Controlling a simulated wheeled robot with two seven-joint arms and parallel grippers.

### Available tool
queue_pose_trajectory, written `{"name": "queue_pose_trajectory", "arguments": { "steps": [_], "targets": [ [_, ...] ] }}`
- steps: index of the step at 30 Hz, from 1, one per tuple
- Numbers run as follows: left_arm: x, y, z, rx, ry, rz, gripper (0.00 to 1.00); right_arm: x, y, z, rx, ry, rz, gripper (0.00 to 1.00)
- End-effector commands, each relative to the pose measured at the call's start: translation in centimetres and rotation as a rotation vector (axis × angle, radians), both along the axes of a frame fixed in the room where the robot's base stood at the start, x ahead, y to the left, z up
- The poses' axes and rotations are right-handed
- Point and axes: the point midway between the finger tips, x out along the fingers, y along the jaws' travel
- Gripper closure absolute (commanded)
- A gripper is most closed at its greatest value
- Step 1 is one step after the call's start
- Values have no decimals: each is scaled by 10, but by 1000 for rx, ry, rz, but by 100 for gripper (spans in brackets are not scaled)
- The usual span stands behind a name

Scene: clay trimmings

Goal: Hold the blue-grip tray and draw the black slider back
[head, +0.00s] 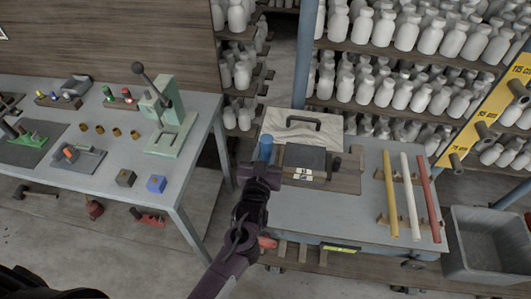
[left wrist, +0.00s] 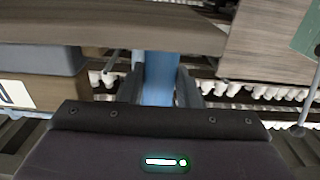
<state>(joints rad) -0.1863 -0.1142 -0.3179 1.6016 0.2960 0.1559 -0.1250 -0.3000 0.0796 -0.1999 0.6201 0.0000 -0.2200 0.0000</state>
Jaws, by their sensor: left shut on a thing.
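The blue grip (head: 266,148) stands upright at the left end of the wooden tray (head: 345,184), on the cart. My left gripper (head: 262,168) is shut on this grip. In the left wrist view the blue grip (left wrist: 158,72) rises between the two fingers. A dark grey block (head: 304,157) sits on the tray, with a white label (head: 302,174) on its front. A short black upright piece (head: 335,165) stands at the block's right; I cannot tell for sure that it is the slider. My right gripper is not in view.
A pale wooden board with a black handle (head: 299,120) lies behind the tray. Yellow, white and red rods (head: 405,200) rest on wooden supports to the right. A grey bin (head: 490,240) stands beside the cart. A workbench (head: 110,150) with a green press is at left.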

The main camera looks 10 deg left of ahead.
Motion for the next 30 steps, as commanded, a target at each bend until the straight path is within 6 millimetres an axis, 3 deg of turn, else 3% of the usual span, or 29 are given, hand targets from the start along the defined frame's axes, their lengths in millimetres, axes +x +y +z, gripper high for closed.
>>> {"name": "queue_pose_trajectory", "arguments": {
  "steps": [2,30],
  "targets": [
    [1,0,7,-3,-6,0,100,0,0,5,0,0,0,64],
    [1,0,-44,-4,-7,0,100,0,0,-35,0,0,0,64]
  ]
}}
